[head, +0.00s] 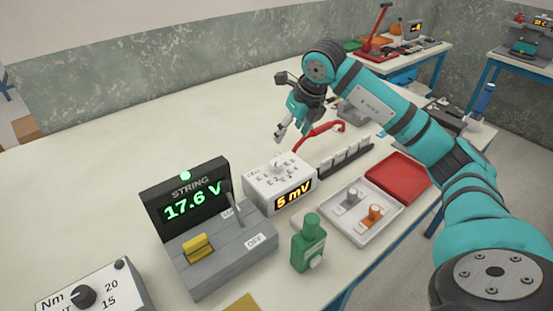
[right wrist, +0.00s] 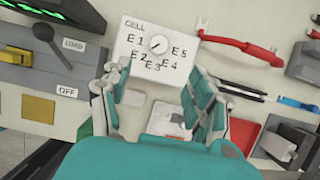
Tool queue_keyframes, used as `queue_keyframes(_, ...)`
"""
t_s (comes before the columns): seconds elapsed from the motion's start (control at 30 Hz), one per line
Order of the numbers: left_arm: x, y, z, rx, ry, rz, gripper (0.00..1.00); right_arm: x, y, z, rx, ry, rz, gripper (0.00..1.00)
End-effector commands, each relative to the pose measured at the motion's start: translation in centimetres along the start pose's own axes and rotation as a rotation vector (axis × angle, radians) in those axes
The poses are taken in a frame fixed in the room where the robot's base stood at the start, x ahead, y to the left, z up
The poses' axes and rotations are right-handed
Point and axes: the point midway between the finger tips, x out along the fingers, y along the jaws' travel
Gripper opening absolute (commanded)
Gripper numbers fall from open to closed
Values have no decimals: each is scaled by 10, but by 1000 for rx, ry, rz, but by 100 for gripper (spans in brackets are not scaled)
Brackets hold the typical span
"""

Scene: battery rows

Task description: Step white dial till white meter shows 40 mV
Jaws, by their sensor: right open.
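The white meter (head: 296,196) is the front display of a white box marked CELL and reads 5 mV in orange digits. The white dial (head: 276,169) sits on top of that box, ringed by labels E1 to E5; it also shows in the right wrist view (right wrist: 158,44). I cannot tell surely which label its pointer faces. My right gripper (head: 282,136) is above and behind the box, apart from the dial. In the right wrist view its fingers (right wrist: 155,97) are spread with nothing between them, below the dial in the picture. My left gripper is out of view.
Left of the box stands a STRING unit (head: 186,206) showing 17.6 V, with an upright lever.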

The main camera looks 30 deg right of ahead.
Motion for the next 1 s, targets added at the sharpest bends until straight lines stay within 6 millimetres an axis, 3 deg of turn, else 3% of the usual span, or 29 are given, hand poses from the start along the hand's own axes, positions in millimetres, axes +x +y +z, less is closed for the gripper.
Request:
queue_keyframes(0.4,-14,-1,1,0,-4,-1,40,92,2,-1,-1,4,6,60)
queue_keyframes(0.6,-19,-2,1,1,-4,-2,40,127,2,0,0,2,5,60)
queue_keyframes(0.8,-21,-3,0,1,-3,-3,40,145,2,0,-2,1,4,60)
queue_keyframes(1.0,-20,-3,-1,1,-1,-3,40,148,2,0,-3,-1,4,60)
